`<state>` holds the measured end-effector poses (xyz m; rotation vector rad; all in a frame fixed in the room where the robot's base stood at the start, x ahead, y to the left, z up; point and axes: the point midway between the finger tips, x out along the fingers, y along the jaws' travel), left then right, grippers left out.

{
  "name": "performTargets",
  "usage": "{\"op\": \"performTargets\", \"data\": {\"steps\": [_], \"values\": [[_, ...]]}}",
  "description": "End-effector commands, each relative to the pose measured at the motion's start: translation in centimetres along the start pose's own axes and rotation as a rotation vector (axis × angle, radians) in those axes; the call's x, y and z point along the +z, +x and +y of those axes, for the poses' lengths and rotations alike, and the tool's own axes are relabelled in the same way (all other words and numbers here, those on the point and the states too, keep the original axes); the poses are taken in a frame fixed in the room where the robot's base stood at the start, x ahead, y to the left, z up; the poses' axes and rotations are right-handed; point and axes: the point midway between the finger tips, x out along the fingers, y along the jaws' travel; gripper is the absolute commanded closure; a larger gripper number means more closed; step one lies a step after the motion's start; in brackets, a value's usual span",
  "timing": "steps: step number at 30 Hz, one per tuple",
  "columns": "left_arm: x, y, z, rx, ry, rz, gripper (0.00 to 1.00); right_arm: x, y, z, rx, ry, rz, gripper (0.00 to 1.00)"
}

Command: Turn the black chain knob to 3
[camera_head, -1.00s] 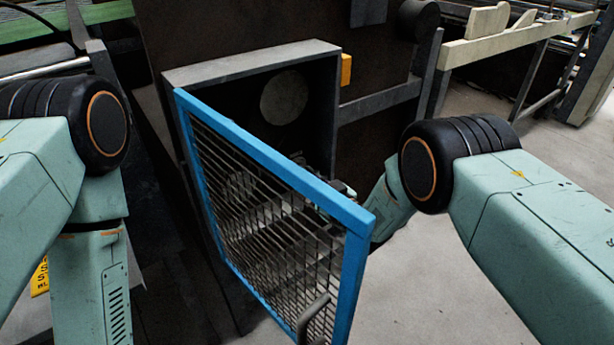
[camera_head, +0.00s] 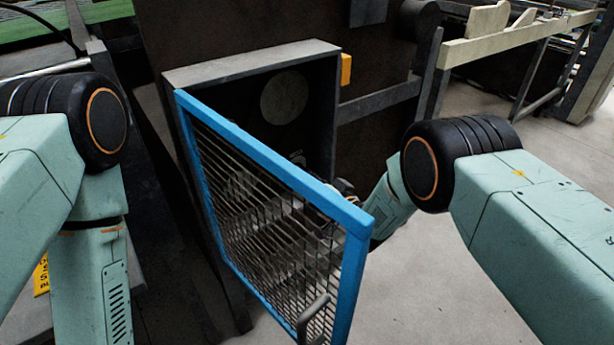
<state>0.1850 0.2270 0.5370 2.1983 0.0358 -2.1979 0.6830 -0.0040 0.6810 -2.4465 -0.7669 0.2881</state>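The grey open-fronted housing (camera_head: 250,66) stands ahead, with a dark interior. A pale round disc (camera_head: 284,96) shows on its back wall. A blue-framed mesh door (camera_head: 265,155) hangs open from its left side, swung toward me. My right arm reaches in behind the door from the right. Its wrist and gripper show only in part through the mesh and above the door's top rail, so the fingers cannot be made out. The black chain knob cannot be picked out in the dark interior. My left arm hangs down at the left, and its gripper is out of the picture.
The door's handle (camera_head: 312,318) is at its lower free edge, close to me. A yellow block (camera_head: 346,69) sits on the housing's right side. A beige rail frame (camera_head: 515,42) stands at the back right. The floor (camera_head: 560,215) at the right is clear.

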Motion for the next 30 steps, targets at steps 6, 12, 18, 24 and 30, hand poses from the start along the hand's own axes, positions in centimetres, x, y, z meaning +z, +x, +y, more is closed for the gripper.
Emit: {"op": "performTargets", "data": {"steps": [6,12,18,24,30], "values": [[0.0,0.0,0.0,0.0,0.0,0.0,0.52,0.0,0.03,-0.06,-0.002,0.004,0.0,1.0],[0.0,0.0,0.0,0.0,0.0,0.0,0.52,0.0,0.03,-0.06,-0.002,0.003,0.0,0.72],[0.0,0.0,0.0,0.0,0.0,0.0,0.52,0.0,0.02,-0.04,-0.001,0.003,0.0,0.55],[0.0,0.0,0.0,0.0,0.0,0.0,0.52,0.0,0.01,-0.02,-0.001,0.003,0.0,0.52],[-0.01,0.0,0.0,0.0,0.0,0.0,0.52,0.02,-0.3,0.03,0.001,0.003,-0.001,0.52]]}}
